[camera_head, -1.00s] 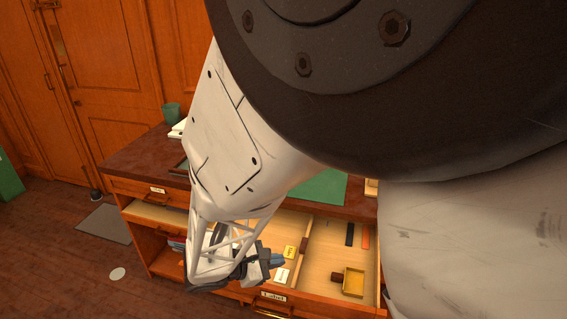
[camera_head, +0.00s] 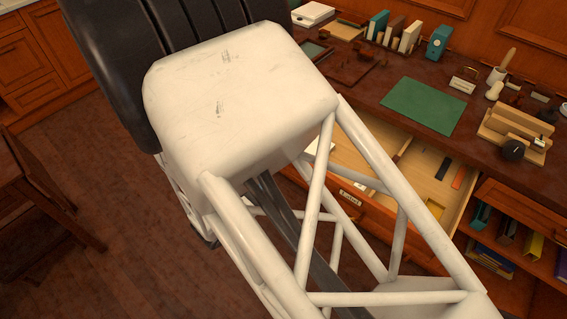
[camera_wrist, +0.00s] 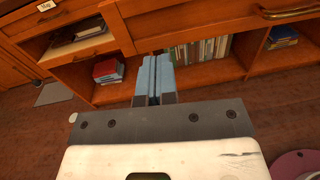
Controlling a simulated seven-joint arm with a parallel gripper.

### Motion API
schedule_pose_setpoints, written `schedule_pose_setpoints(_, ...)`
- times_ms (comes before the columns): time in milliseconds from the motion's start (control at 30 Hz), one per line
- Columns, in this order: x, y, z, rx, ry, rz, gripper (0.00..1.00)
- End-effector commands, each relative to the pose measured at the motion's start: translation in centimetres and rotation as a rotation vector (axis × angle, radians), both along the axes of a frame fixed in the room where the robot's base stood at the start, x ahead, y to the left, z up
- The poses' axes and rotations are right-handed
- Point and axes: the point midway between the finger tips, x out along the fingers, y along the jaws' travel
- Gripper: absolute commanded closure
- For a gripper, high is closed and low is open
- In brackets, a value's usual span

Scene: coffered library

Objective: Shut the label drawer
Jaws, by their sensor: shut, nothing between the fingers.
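The label drawer (camera_head: 352,199) stands open in the desk front in the head view, with a small label plate on its front. Its pale interior (camera_head: 425,165) shows a dark strip, an orange strip and a divider; my arm's white struts cover part of it. In the wrist view a wooden drawer front (camera_wrist: 205,28) with a brass handle crosses the top, probably the same drawer. My gripper (camera_wrist: 154,62) is shut and empty, its blue fingertips just below that front; I cannot tell whether they touch. The gripper is hidden in the head view.
The desk top holds a green mat (camera_head: 424,106), several books (camera_head: 395,33) and a wooden stand (camera_head: 512,132). Open shelves with books (camera_wrist: 203,50) and a red box (camera_wrist: 108,70) lie under the drawers. Floor on the left is clear beside a wooden table (camera_head: 35,190).

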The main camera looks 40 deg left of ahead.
Motion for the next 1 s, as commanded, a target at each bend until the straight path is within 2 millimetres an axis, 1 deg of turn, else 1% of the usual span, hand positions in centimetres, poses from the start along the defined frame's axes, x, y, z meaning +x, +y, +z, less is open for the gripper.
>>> schedule_pose_setpoints(33,-0.8,0.6,-0.6,-0.011,-0.005,0.026,1.00)
schedule_pose_setpoints(100,-1.5,1.1,-1.1,-0.022,-0.012,0.052,1.00)
schedule_pose_setpoints(200,-2.1,1.5,-1.6,-0.031,-0.018,0.072,1.00)
schedule_pose_setpoints(300,-2.2,1.6,-1.7,-0.033,-0.020,0.079,1.00)
schedule_pose_setpoints(733,-1.9,1.6,-1.6,-0.033,-0.020,0.077,1.00)
schedule_pose_setpoints(867,-1.4,1.6,-1.6,-0.032,-0.019,0.076,1.00)
schedule_pose_setpoints(1000,-0.4,1.5,-1.6,-0.032,-0.019,0.075,1.00)
